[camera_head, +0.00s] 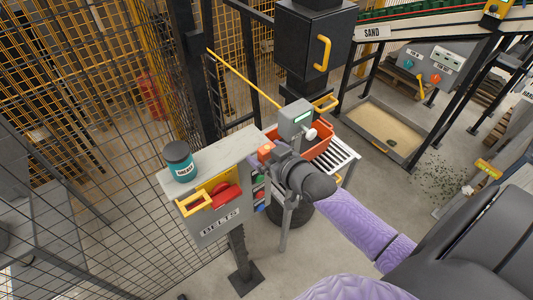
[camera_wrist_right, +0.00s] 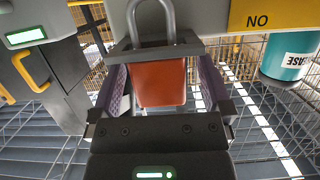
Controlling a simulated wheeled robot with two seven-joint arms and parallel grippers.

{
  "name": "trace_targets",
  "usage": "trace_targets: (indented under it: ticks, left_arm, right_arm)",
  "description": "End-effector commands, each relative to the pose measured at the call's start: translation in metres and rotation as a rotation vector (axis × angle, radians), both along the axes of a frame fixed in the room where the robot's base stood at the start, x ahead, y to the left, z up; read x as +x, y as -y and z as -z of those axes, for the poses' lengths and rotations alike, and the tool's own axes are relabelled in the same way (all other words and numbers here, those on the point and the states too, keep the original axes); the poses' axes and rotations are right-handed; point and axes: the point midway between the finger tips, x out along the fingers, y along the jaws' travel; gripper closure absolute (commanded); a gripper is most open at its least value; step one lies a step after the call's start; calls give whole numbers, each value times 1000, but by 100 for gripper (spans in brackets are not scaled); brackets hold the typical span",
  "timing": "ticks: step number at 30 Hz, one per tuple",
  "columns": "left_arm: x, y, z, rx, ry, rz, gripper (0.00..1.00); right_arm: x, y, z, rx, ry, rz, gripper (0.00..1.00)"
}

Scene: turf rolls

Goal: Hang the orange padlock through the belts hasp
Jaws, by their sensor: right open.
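The orange padlock (camera_wrist_right: 160,85) is between the two fingers of my right gripper (camera_wrist_right: 165,72) in the wrist view. The gripper is open, with a finger on each side of the body. The grey shackle rises above the body, behind or through a dark bar; I cannot tell which. In the head view the right gripper (camera_head: 272,158) is at the right end of the grey BELTS box (camera_head: 225,226), with an orange patch of the padlock (camera_head: 266,149) beside it. The hasp is not clear in either view. My left gripper is not in view.
A teal grease tub (camera_head: 181,164) stands on the box top. A grey device (camera_head: 296,120) and an orange crate (camera_head: 322,140) are close behind the gripper. Wire fence (camera_head: 90,190) stands left.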

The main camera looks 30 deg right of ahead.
Motion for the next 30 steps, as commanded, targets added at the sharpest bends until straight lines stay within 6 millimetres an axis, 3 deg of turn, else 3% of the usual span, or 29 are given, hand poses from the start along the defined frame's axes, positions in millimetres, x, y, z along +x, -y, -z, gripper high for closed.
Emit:
trace_targets:
  ticks: [6, 7, 18, 21, 30]
  left_arm:
    - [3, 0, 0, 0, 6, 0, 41]
    - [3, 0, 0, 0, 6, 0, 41]
    - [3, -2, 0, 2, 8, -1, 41]
    - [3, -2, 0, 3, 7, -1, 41]
    - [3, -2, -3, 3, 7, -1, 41]
  right_arm:
    - [2, 0, 1, 0, -1, 0, 0]
    - [2, 0, 1, 0, -1, 0, 4]
    - [2, 0, 1, 0, -1, 0, 83]
    - [2, 0, 1, 0, -1, 0, 100]
    - [2, 0, -8, 0, 3, 0, 100]
